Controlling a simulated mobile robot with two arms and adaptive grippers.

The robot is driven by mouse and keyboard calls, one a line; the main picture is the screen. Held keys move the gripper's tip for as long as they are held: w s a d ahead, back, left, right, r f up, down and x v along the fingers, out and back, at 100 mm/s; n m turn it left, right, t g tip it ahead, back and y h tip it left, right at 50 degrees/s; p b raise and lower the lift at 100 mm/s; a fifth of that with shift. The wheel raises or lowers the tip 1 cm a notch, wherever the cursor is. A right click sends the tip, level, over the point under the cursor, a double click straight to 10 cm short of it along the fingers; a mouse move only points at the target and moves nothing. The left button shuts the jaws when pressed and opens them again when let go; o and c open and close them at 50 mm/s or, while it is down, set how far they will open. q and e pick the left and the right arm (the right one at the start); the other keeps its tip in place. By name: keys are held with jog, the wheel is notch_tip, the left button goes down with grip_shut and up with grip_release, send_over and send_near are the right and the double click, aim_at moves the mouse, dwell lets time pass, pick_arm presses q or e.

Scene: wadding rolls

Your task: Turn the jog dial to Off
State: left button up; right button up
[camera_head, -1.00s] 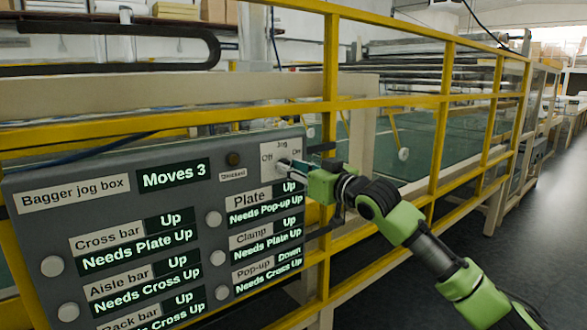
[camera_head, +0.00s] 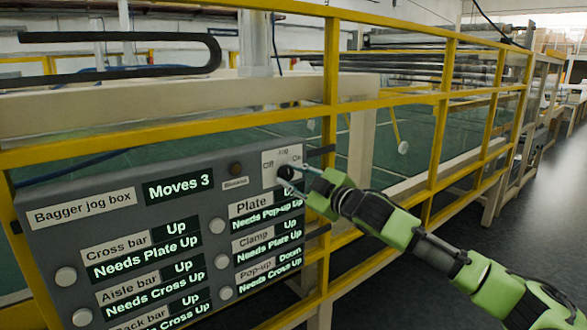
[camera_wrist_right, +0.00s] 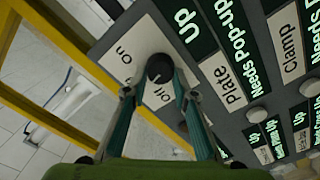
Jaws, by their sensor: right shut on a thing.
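The jog dial (camera_head: 286,172) is a small black round knob on a pale plate at the upper right of the grey Bagger jog box (camera_head: 120,186). Its plate reads Jog, with Off to the left and On to the right. My left gripper is out of view.
Several round pale buttons, such as the one beside Plate (camera_head: 217,226), stand near the dial. Yellow railing (camera_head: 330,100) runs behind the box. Open dark floor (camera_head: 540,200) lies to the right.

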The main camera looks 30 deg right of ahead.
jog(key=shift+d+r+n+p, duration=0.15)
jog(key=shift+n+p, duration=0.95)
jog(key=shift+n, duration=1.2)
jog(key=o, duration=0.8)
jog(key=shift+r, duration=0.1)
jog(key=o, duration=0.3)
jog(key=shift+w, duration=0.15)
jog(key=shift+w+f, duration=0.2)
jog(key=shift+f, duration=0.15)
jog(key=shift+s, duration=0.4)
jog(key=shift+s+d+f, duration=0.1)
jog(key=shift+s+f, duration=0.1)
jog(key=shift+s, duration=1.45)
send_near(289, 176)
jog(key=shift+s+r, duration=0.1)
jog(key=shift+s, duration=0.7)
jog(key=shift+s+r, duration=0.15)
jog(key=shift+s, duration=0.65)
